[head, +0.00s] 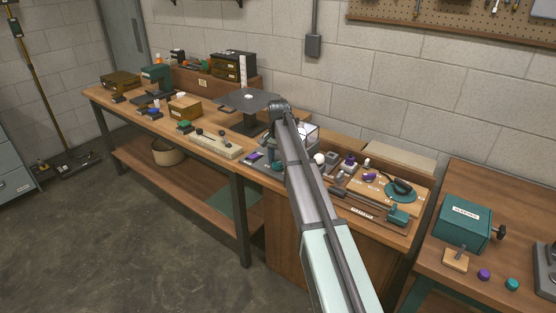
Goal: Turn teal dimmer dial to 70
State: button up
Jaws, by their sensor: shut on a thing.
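My arm rises from the bottom of the head view, and its far joint is above the middle of the bench. My gripper is hidden behind the arm, so what it holds and where its fingers are cannot be seen. A round teal disc (401,195) with a black piece across it lies on a wooden board at the right of the bench. I cannot tell whether it is the dimmer dial. A small teal knob-like piece (512,284) stands on the right table. No dial numbers are readable.
Small parts crowd the workbench (215,151) around my arm. A dark flat-topped stand (246,100) is left of the arm's far joint. A teal vise-like piece (398,215) sits at the front right. A teal box (465,224) with a black knob stands on the right table.

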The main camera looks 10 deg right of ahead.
aim_at(278, 162)
jog(key=shift+m, duration=1)
jog(key=o, duration=1.1)
jog(key=shift+r, duration=0.1)
notch_tip(278, 162, up, 14)
jog(key=shift+f, duration=0.15)
